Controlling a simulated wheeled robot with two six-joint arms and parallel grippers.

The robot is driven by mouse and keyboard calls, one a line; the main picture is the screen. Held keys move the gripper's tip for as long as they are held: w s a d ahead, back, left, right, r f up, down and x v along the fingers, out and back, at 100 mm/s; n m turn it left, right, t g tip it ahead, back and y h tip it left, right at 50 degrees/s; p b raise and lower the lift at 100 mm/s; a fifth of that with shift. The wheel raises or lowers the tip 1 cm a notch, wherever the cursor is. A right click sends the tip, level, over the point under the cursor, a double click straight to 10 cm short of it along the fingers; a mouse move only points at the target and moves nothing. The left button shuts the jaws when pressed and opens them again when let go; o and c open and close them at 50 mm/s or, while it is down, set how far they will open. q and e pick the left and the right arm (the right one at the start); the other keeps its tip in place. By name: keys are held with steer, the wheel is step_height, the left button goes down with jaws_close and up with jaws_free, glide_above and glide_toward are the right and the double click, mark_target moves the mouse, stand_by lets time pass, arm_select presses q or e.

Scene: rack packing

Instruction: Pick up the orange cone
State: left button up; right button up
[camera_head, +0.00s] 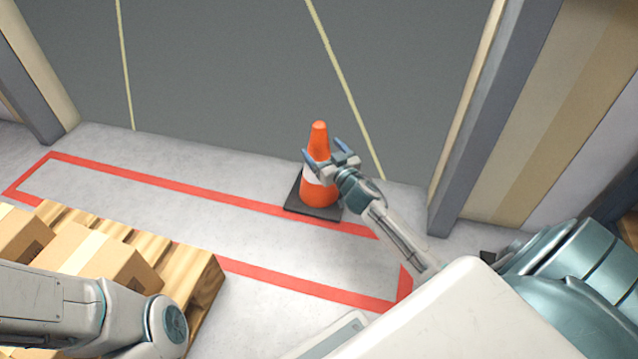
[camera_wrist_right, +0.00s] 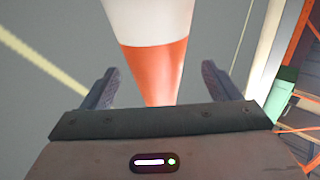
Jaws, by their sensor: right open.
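The orange cone (camera_head: 318,190) has a white band and a black square base, and stands upright on the floor by the doorway. My right gripper (camera_head: 321,156) is open at the cone's upper half, with a finger showing on either side of it. In the right wrist view the cone (camera_wrist_right: 155,70) lies between the two open fingers of my right gripper (camera_wrist_right: 162,85), with gaps on both sides. Part of the white band is hidden by the gripper in the head view. My left arm shows at the lower left, but its gripper is out of view.
A wooden pallet (camera_head: 205,275) with cardboard boxes (camera_head: 90,260) stands at the lower left. A red floor marking (camera_head: 180,190) runs beside the cone. A door post (camera_head: 465,150) rises right of it. The dark ground (camera_head: 230,80) beyond the doorway is clear.

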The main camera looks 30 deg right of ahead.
steer(key=shift+w+d+f+p, duration=0.1)
steer(key=shift+w+d+p, duration=0.1)
steer(key=shift+w, duration=0.7)
steer(key=shift+w+d+p, duration=0.1)
steer(key=shift+w+p, duration=0.05)
steer(key=shift+w, duration=0.7)
steer(key=shift+w+d+f+p, duration=0.1)
steer(key=shift+w+d+p, duration=0.1)
steer(key=shift+w, duration=0.7)
steer(key=shift+c, duration=0.4)
steer(key=shift+a+r, duration=0.1)
jaws_close()
